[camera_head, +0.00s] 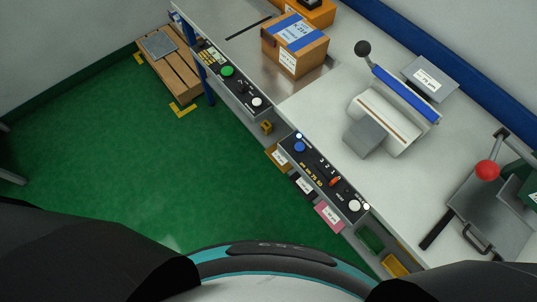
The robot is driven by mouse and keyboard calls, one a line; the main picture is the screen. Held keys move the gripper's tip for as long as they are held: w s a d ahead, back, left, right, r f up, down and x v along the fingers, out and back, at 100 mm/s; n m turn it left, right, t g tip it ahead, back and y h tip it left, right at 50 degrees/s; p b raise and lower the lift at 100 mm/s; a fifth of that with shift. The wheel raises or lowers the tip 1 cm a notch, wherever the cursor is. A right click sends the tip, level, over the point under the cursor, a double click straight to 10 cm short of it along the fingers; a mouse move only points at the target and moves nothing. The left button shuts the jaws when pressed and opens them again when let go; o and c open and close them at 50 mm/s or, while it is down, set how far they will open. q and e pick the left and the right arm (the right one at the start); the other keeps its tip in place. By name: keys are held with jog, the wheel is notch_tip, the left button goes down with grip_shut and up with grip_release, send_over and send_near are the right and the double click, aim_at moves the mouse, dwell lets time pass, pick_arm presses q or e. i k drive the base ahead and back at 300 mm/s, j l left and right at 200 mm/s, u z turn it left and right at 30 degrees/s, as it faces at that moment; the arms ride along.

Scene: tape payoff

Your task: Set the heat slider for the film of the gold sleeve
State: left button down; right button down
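A dark control panel (322,178) is on the front edge of the bench. It carries a blue button (299,147), a white knob (354,205) and a small orange-red piece (335,181) that looks like a slider handle; its setting is too small to read. Below the panel hang labelled pieces: a gold-orange one (277,158), a black one (303,187) and a pink one (329,218). The gold-orange one may be the gold sleeve; its label is unreadable. Neither gripper shows; only dark parts of my arms appear at the bottom corners.
A second panel (230,78) with a green button sits farther left on the edge. A cardboard box (296,46), a sealer with a blue bar (405,95) and a press with a red knob (487,170) stand on the bench. The green floor (180,170) is open.

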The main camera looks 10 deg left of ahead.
aim_at(333, 182)
jog(key=z, duration=0.7)
